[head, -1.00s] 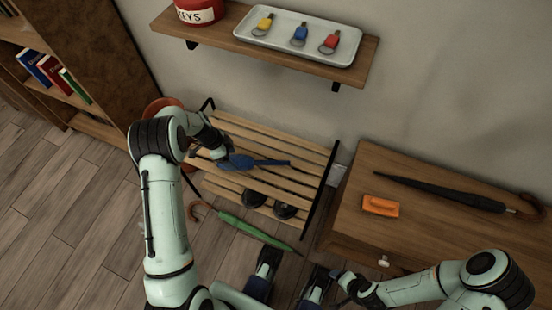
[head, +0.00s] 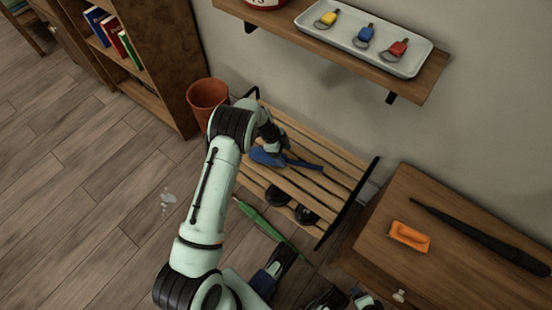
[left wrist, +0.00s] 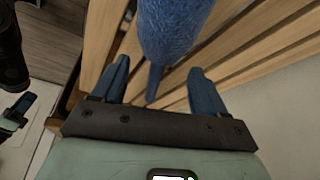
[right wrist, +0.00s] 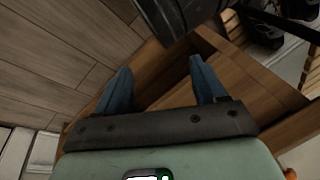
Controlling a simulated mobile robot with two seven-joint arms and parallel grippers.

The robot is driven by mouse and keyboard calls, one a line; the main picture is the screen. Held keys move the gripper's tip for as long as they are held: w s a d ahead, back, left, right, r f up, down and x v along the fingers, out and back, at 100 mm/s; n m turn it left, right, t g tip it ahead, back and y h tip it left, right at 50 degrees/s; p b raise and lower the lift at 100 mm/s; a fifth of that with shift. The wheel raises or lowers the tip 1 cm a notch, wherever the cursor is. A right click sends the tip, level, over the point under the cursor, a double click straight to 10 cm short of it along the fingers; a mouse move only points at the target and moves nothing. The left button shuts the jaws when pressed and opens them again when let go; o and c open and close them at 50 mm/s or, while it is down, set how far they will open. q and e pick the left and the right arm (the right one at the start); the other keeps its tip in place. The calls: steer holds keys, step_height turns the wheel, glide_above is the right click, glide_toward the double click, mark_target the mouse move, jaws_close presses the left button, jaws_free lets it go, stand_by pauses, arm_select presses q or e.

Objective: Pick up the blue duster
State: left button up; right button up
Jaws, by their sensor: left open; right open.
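The blue duster (head: 268,157) lies on the slatted wooden rack (head: 345,190), its thin handle pointing right. My left gripper (head: 274,144) is over the rack, close above the duster, and my arm partly blocks the view. In the left wrist view the fluffy duster head (left wrist: 178,25) is large at the top. Its thin handle shows between the two spread fingers of my left gripper (left wrist: 160,70). The fingers are open and appear apart from it. My right gripper (right wrist: 160,67) is open and empty in the right wrist view, over a wooden edge.
An orange pot (head: 206,94) stands behind my left arm. A shelf with a key tray (head: 390,62) hangs above.

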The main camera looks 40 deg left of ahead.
arm_select(q)
steer(key=shift+x, duration=1.6)
steer(key=c, duration=1.1)
steer(key=shift+c, duration=0.2)
arm_select(e)
steer(key=shift+w+d+f, duration=0.35)
steer(key=shift+w+f, duration=0.05)
steer(key=shift+w, duration=0.2)
arm_select(q)
steer(key=shift+r, duration=0.1)
step_height(320, 180, up, 20)
steer(key=p, duration=0.3)
arm_select(e)
steer(key=s+a+r+g, duration=0.1)
steer(key=s+a+r, duration=0.2)
steer(key=s, duration=0.3)
steer(key=shift+r+g+y, duration=0.3)
steer(key=shift+r+y, duration=0.1)
steer(key=shift+r, duration=0.3)
steer(key=shift+s+a, duration=0.1)
